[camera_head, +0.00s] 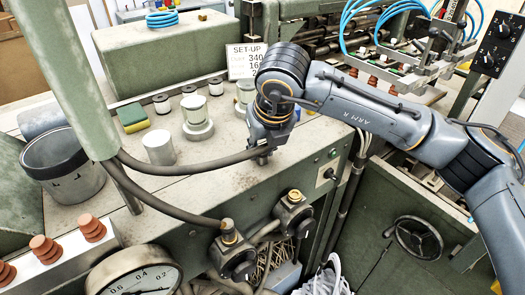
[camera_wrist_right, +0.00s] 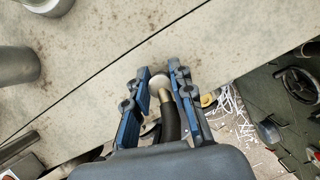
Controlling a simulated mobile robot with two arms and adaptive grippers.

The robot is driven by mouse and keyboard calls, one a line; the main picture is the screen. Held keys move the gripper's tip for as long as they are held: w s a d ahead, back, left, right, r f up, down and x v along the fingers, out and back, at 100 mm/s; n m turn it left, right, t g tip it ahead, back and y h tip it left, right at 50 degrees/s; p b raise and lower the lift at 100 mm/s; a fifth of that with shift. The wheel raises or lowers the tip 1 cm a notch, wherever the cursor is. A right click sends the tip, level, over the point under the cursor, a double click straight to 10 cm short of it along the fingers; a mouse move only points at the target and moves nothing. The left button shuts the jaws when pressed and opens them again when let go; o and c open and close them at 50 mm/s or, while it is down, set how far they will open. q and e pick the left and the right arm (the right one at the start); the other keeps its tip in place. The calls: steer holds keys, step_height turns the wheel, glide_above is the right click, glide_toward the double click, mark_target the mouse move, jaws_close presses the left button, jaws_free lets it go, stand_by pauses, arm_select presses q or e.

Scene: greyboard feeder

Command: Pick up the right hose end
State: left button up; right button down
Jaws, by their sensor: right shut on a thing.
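My right gripper (camera_head: 262,155) reaches in from the right and is shut on the end of a dark hose (camera_head: 190,168), just above the front edge of the green machine's worn top. In the right wrist view the two blue fingers of the gripper (camera_wrist_right: 161,85) stand on either side of the metal hose end (camera_wrist_right: 162,88), and the black hose (camera_wrist_right: 171,122) bends away below it. A second hose (camera_head: 160,205) runs from the pale green column to a brass-topped fitting (camera_head: 229,233) on the machine's front. My left gripper is not in view.
Several small cylinders and spools (camera_head: 197,128), a yellow-green sponge (camera_head: 132,117) and a grey bucket (camera_head: 55,165) stand on the machine top (camera_head: 222,172). A second valve fitting (camera_head: 293,211) and a pressure gauge (camera_head: 135,275) are at the front. A set-up sign (camera_head: 243,60) stands behind.

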mark_target(262, 145)
steer(key=shift+r, duration=0.45)
step_height(262, 145, up, 2)
steer(key=shift+r+b, duration=0.15)
steer(key=shift+b, duration=0.5)
steer(key=s+d+r+b, duration=0.2)
steer(key=s+r+b, duration=0.1)
steer(key=s+r, duration=0.2)
steer(key=s+d+r+b, duration=0.3)
steer(key=s+r, duration=0.1)
steer(key=s, duration=0.4)
steer(key=shift+d+r, duration=0.15)
steer(key=shift+r, duration=0.25)
